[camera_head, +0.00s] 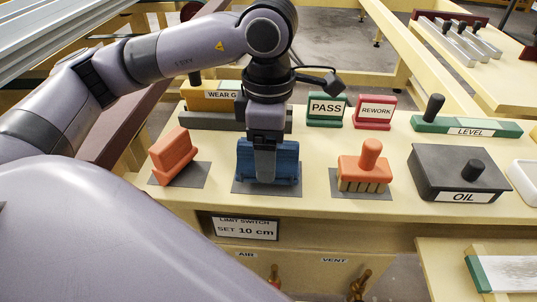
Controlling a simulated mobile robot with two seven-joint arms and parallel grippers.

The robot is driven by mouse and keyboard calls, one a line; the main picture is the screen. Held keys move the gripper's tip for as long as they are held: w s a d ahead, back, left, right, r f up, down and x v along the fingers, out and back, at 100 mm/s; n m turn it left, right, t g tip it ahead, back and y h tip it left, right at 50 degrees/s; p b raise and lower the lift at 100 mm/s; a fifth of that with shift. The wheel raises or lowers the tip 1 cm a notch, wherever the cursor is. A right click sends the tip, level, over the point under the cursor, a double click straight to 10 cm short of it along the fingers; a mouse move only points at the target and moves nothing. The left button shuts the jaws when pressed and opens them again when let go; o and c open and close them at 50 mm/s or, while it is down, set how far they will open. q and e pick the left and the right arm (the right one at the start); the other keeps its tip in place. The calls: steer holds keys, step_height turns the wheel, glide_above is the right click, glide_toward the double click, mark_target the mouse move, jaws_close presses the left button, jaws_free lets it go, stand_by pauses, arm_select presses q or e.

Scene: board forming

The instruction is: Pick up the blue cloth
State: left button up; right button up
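The blue cloth (284,166) is a dark blue block-like bundle on a grey mat (266,188) at the front middle of the table. My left arm comes in from the left and its gripper (265,178) points down right at the cloth. One dark finger lies in front of the cloth's near face; the other finger is hidden behind it. I cannot tell whether the fingers press on the cloth. The cloth appears to rest on the mat. My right gripper is not in view.
An orange block (173,153) stands left of the cloth, and an orange-handled brush (365,168) stands right. Behind are PASS (325,110) and REWORK (375,112) signs. A black OIL box (463,174) and a green LEVEL tool (467,126) are at the right.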

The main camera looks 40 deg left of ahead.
arm_select(q)
step_height(320, 180, up, 18)
steer(key=p, duration=0.3)
steer(key=shift+p, duration=0.35)
steer(key=shift+r, duration=0.1)
steer(key=o, duration=0.5)
steer(key=c, duration=0.4)
